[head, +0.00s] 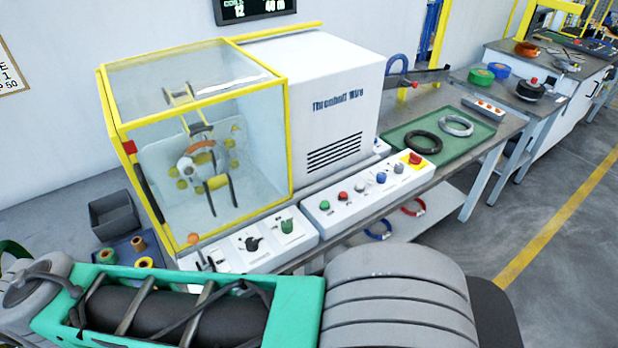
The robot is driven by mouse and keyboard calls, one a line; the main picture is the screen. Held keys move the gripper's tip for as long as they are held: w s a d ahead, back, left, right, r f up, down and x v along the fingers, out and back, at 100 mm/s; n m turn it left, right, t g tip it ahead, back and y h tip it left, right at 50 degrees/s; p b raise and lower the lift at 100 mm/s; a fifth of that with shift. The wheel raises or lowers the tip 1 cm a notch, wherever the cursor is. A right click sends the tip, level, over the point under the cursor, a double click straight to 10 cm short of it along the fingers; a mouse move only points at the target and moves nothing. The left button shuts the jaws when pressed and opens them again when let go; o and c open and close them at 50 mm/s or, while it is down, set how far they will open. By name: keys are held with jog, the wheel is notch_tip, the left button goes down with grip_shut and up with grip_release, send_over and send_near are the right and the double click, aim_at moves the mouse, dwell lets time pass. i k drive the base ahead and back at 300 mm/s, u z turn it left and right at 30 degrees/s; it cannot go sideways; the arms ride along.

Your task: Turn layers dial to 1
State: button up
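A white control panel (270,238) sits at the front of the wrapping machine. It carries a black dial (252,243) and, to its right, a green knob (287,226). Dark parts show at the panel's left end, partly hidden behind my arm. The labels and dial marks are too small to read, so I cannot tell which knob is the layers dial or its setting. My arm crosses the bottom of the view in front of the panel. My gripper is not in view.
A yellow-framed clear guard (215,100) encloses the winding head. A second button box (368,190) has several coloured buttons and a red switch. A green mat (400,150) with coils lies behind it. A grey bin (115,216) stands left. Floor at right is clear.

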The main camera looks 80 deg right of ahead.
aim_at(381, 176)
jog(key=z, duration=3.35)
